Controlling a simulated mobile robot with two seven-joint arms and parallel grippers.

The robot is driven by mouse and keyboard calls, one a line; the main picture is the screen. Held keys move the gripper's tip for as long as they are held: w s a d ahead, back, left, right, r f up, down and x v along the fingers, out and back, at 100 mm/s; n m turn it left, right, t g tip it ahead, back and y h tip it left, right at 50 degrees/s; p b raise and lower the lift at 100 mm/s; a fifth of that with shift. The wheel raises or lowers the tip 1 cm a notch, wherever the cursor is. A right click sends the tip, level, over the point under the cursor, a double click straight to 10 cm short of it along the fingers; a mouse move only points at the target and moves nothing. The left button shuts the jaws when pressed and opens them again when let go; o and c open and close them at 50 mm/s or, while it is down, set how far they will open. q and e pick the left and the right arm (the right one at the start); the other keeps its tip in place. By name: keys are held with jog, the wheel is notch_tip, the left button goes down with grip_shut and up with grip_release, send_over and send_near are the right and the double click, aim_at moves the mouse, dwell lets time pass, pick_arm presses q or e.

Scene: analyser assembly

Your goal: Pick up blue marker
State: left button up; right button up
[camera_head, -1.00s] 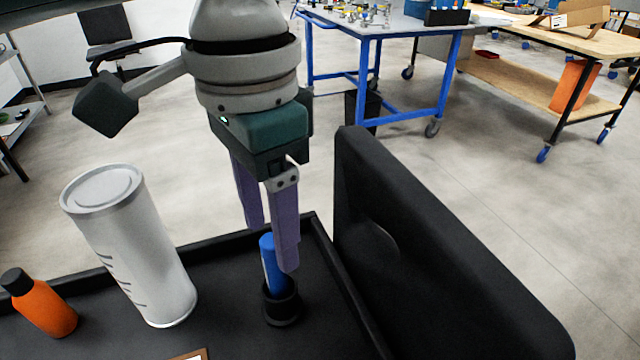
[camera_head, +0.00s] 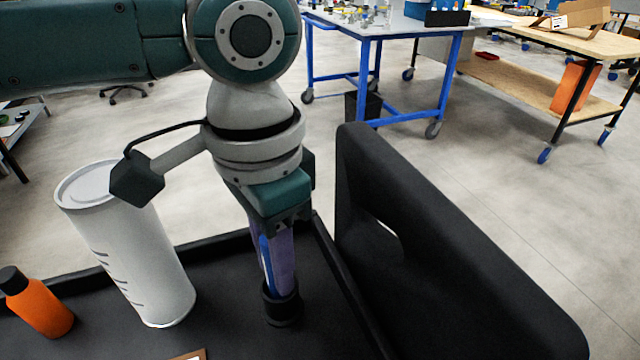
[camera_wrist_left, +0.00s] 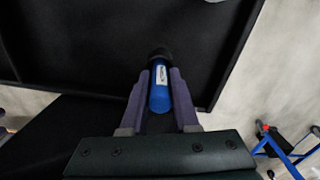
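The blue marker (camera_head: 267,263) stands upright in a small black round holder (camera_head: 281,306) on the black tray. In the left wrist view the marker (camera_wrist_left: 160,88) lies between the two purple fingers. My left gripper (camera_head: 280,285) points down, its fingers lowered around the marker to just above the holder. In the left wrist view, the left gripper's fingers (camera_wrist_left: 160,75) are very close to the marker's sides; whether they press on it cannot be told. In the head view the fingers partly hide the marker. My right gripper is not in view.
A white cylinder (camera_head: 135,255) and an orange bottle with a black cap (camera_head: 40,308) stand on the tray to the left. A tall black panel with a slot (camera_head: 440,250) rises close on the right. A blue-framed workbench (camera_head: 385,25) is farther back.

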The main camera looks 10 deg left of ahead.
pick_arm(q)
grip_shut()
jog(key=shift+r, duration=0.1)
